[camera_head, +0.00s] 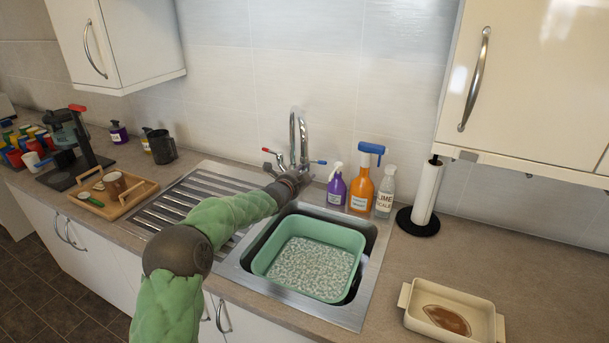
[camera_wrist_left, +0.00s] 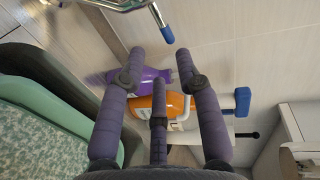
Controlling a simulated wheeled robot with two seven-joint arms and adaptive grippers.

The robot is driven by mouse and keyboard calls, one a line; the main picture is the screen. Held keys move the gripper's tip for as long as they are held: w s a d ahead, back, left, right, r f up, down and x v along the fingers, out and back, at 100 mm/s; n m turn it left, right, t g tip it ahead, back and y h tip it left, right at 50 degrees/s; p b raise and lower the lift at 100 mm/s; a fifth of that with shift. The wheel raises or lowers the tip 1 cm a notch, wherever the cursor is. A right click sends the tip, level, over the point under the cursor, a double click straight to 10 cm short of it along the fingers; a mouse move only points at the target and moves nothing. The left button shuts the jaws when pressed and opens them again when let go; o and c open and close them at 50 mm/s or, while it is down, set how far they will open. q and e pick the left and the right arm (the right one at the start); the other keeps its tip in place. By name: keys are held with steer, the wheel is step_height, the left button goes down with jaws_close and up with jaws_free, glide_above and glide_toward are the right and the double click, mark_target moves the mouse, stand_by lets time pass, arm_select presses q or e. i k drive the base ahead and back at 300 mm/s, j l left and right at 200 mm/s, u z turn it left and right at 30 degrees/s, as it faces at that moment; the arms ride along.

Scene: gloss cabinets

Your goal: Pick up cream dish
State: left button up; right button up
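The cream dish (camera_head: 491,318) is a rectangular dish with end handles. It stands on the counter at the lower right of the head view, with a brown patch inside. I cannot make it out in the left wrist view. My left gripper (camera_head: 300,174) is above the back of the sink near the tap, well left of the dish. In the left wrist view its fingers (camera_wrist_left: 160,68) are spread apart with nothing held between them. They point towards the tap and bottles. My right gripper is not in view.
A green basin (camera_head: 357,240) sits in the sink. A purple bottle (camera_head: 337,188), an orange spray bottle (camera_head: 361,190), a clear spray bottle (camera_head: 385,194) and a paper towel holder (camera_head: 427,192) stand along the wall. The counter around the dish is clear. A wall cabinet (camera_head: 540,80) overhangs the right.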

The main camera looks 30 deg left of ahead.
mark_target(444, 314)
steer(key=k+l, duration=0.1)
steer(key=k, duration=1.4)
